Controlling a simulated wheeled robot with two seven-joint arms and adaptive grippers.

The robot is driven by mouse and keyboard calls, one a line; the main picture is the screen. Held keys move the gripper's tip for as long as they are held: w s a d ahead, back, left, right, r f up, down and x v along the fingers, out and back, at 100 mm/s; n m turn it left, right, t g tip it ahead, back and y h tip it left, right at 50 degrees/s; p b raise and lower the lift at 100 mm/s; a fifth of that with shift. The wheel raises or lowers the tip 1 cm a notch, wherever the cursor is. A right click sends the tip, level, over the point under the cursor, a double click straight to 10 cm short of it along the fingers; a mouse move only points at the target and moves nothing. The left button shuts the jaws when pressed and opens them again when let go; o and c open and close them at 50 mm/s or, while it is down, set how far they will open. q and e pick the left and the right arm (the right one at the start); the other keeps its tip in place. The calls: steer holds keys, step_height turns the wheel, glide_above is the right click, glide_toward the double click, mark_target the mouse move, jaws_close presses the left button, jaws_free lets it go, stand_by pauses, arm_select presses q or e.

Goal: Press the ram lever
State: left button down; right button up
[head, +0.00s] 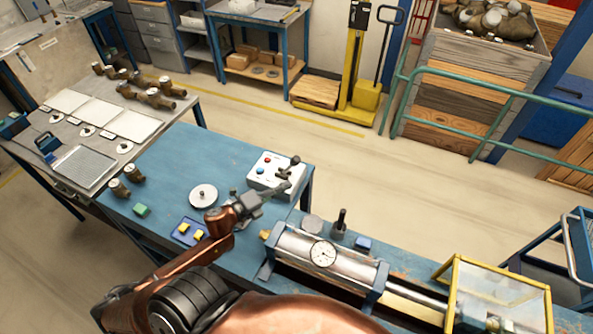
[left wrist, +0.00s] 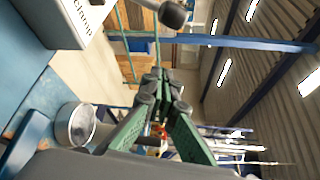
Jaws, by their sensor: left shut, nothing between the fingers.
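A white control box (head: 268,178) with a red and a blue button stands on the blue bench (head: 160,160). Dark-knobbed levers (head: 289,165) stick up at its right side; I cannot tell which one is the ram lever. In the left wrist view the box (left wrist: 60,22) shows part of a "clamp" label, and a dark knob (left wrist: 173,14) hangs at the top edge. My left gripper (head: 286,187) is shut and empty, just in front of the box's right side, close below the levers. Its closed fingertips (left wrist: 160,82) appear apart from the knob. My right gripper is not seen.
A yellow-framed guard (head: 500,290) is farther right.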

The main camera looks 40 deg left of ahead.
mark_target(289, 166)
arm_select(q)
steer(key=w+a+p, duration=0.2)
steer(key=w+p, duration=0.1)
steer(key=w, duration=0.6)
steer(key=shift+f, duration=0.15)
steer(key=shift+a, duration=0.1)
